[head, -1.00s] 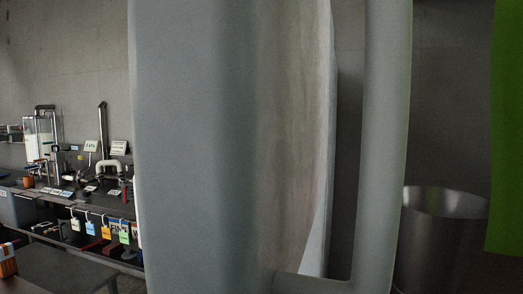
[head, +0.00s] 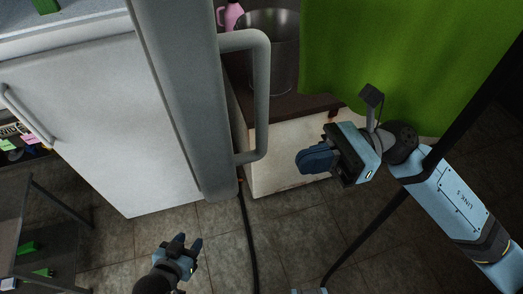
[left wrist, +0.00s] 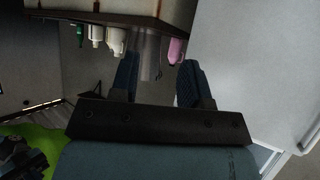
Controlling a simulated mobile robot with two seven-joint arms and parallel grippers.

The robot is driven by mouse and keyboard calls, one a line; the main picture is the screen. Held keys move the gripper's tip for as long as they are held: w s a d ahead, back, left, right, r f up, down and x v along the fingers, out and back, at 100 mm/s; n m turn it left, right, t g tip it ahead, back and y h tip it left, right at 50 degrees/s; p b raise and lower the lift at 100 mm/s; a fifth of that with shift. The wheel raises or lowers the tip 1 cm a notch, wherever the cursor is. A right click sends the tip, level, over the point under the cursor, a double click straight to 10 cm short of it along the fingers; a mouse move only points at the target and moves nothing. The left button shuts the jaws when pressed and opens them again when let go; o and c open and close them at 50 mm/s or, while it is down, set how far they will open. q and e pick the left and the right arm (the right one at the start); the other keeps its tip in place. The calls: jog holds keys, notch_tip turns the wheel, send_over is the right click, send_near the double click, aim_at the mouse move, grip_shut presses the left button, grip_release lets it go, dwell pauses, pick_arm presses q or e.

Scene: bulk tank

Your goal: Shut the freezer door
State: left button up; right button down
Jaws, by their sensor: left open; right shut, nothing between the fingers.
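The freezer door (head: 172,85) is a thick grey slab that I see almost edge-on in the head view, with a grey bar handle (head: 263,95) on its right side. It appears swung out; how wide it stands open I cannot tell. A pale white panel (head: 85,115) of the appliance lies to its left, with another handle (head: 25,112). My left gripper (head: 187,243) is open and empty, below the door's lower end over the floor; its fingers also show in the left wrist view (left wrist: 160,82). My right gripper (head: 308,160) is shut and empty, right of the handle and apart from it.
A metal bin (head: 270,55) stands on a dark-topped pale cabinet (head: 290,150) behind the handle. A green curtain-like sheet (head: 390,60) hangs at right. A dark table (head: 45,240) is at lower left. A black cable (head: 248,225) crosses the tiled floor, which is otherwise clear around my left gripper.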

jog(key=s+a+n+p, duration=0.1)
jog(key=s+a+p, duration=0.1)
jog(key=a, duration=0.6)
jog(key=shift+s+a+h+p, duration=0.35)
jog(key=shift+s+h+p, duration=0.05)
jog(key=shift+p, duration=0.45)
jog(key=shift+a, duration=0.15)
